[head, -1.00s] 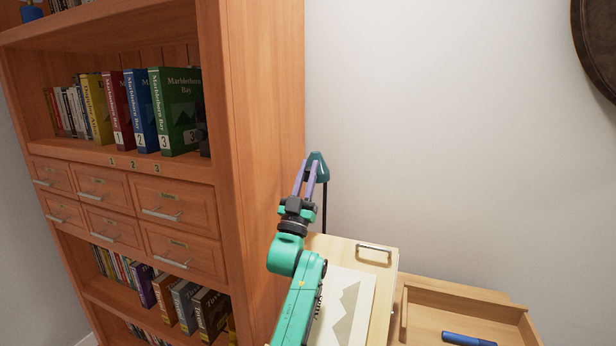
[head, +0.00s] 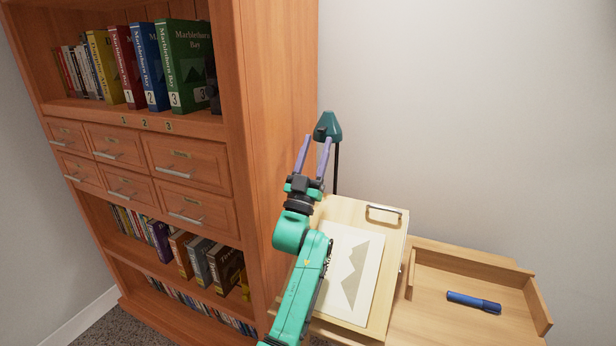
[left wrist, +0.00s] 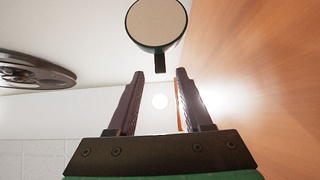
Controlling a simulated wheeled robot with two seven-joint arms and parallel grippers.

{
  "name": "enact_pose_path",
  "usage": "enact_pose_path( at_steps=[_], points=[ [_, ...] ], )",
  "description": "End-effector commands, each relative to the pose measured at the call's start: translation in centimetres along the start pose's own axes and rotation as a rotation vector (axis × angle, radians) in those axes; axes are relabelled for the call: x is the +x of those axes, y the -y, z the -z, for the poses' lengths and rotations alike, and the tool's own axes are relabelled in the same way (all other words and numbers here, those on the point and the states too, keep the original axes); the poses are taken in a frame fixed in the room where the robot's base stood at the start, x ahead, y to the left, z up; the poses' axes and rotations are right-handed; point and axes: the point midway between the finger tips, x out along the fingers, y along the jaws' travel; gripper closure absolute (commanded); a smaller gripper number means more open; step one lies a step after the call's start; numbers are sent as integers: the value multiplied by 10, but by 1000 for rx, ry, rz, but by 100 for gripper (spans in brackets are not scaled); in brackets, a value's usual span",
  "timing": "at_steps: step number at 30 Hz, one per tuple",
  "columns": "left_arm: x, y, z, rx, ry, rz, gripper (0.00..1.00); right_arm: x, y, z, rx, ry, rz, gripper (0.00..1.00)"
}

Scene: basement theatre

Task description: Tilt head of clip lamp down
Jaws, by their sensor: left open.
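The clip lamp's head (head: 328,126) is a dark green cone on a thin dark stem, standing behind the light wooden board. In the left wrist view the lamp head (left wrist: 157,24) shows its pale round opening and dark rim, above and beyond my fingertips. My left gripper (head: 314,155) has two purple fingers spread apart, with nothing between them. It points up just below and in front of the lamp head, and appears apart from it. The left gripper also shows in the left wrist view (left wrist: 159,75). The lamp's clip is hidden. My right gripper is not in view.
A tall wooden bookcase (head: 278,100) stands close on the left, with numbered books and small drawers. The board (head: 390,235) carries a mountain picture (head: 352,275) and a metal clip. A wooden tray (head: 430,300) at right holds a blue marker (head: 473,302). The wall behind is bare.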

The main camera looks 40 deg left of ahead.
Motion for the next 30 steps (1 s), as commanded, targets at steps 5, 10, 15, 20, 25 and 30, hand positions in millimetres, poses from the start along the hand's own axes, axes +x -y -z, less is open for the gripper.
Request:
enact_pose_path(
  at_steps=[5,10,15,20,25,30],
  points=[
    [-57,0,-3,0,6,1,50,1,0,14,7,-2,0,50],
    [-91,0,-1,-1,2,1,50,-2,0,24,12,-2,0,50],
    [-101,0,0,0,-1,1,50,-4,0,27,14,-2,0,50],
    [-100,0,0,0,-1,1,50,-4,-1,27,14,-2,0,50],
    [-100,0,0,0,-1,1,50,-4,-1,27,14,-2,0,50],
    [-99,0,1,0,-1,1,50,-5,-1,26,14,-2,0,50]
  ],
)
